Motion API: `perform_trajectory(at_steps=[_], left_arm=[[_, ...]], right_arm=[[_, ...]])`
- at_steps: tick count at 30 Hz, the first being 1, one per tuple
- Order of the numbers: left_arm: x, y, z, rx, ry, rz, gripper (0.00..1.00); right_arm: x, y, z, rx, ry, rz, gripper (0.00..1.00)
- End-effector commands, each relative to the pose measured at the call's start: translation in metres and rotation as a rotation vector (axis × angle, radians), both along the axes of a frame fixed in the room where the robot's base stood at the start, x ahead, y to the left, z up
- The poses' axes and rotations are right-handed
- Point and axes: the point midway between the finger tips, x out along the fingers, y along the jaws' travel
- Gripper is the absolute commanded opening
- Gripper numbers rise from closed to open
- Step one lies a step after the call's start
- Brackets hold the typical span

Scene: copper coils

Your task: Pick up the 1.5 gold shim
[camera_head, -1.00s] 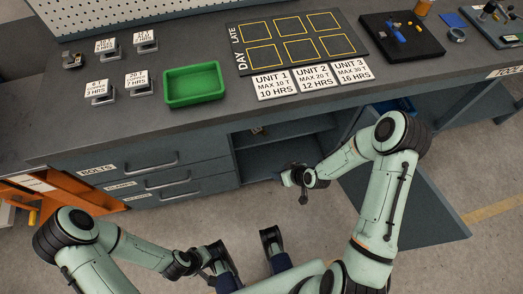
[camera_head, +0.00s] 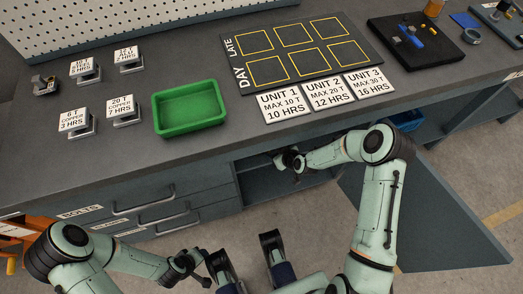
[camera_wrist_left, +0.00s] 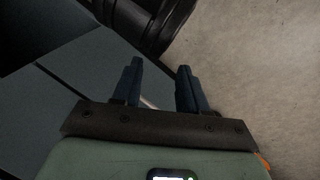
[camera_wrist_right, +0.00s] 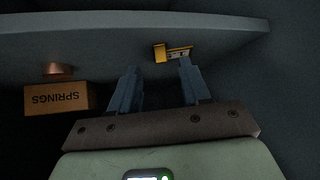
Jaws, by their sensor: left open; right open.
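In the right wrist view a small gold-yellow piece with a pale, marked strip (camera_wrist_right: 172,52) lies on a shelf inside the cabinet. It looks like the gold shim, but its marking is too small to read. My right gripper (camera_wrist_right: 158,68) is open and empty, its fingers pointing toward the gold piece, which shows just beyond the right fingertip. In the head view the right gripper (camera_head: 290,162) is at the cabinet opening under the bench. My left gripper (camera_wrist_left: 160,66) is open and empty, low in front of the bench.
On the shelf (camera_wrist_right: 225,35) left of the gold piece are a copper-coloured round piece (camera_wrist_right: 58,69) and a SPRINGS box (camera_wrist_right: 58,98). The open cabinet door (camera_head: 430,220) stands right of my right arm. The bench top holds a green tray (camera_head: 190,128) and labelled stands.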

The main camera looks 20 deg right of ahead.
Motion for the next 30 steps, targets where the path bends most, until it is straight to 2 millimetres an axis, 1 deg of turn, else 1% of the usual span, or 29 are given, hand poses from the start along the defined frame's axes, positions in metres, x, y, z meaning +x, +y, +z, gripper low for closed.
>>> perform_trajectory(at_steps=[1,6,14,15,17,18,19,30], left_arm=[[0.005,0.003,-0.006,0.007,-0.011,0.006,0.43],[0.015,0.008,-0.012,0.019,-0.038,0.016,0.43],[0.016,0.008,-0.011,0.021,-0.043,0.018,0.43],[0.016,0.008,-0.011,0.021,-0.042,0.018,0.43],[0.016,0.008,-0.011,0.021,-0.042,0.018,0.43],[0.016,0.008,-0.011,0.021,-0.042,0.018,0.43],[0.016,0.008,-0.011,0.021,-0.042,0.018,0.43],[0.016,0.008,-0.011,0.020,-0.041,0.017,0.43]], right_arm=[[0.006,0.005,-0.009,0.002,0.001,0.001,0.47],[0.019,0.008,-0.022,0.000,0.001,-0.001,0.47],[0.021,0.009,-0.022,0.001,0.001,0.000,0.47],[0.021,0.009,-0.022,0.001,0.001,0.000,0.40],[0.021,0.009,-0.022,0.001,0.001,0.000,0.21],[0.021,0.009,-0.022,0.001,0.001,0.000,0.08],[0.021,0.008,-0.022,0.000,0.001,-0.001,0.00],[0.021,0.008,-0.021,0.001,0.000,-0.001,0.00]])
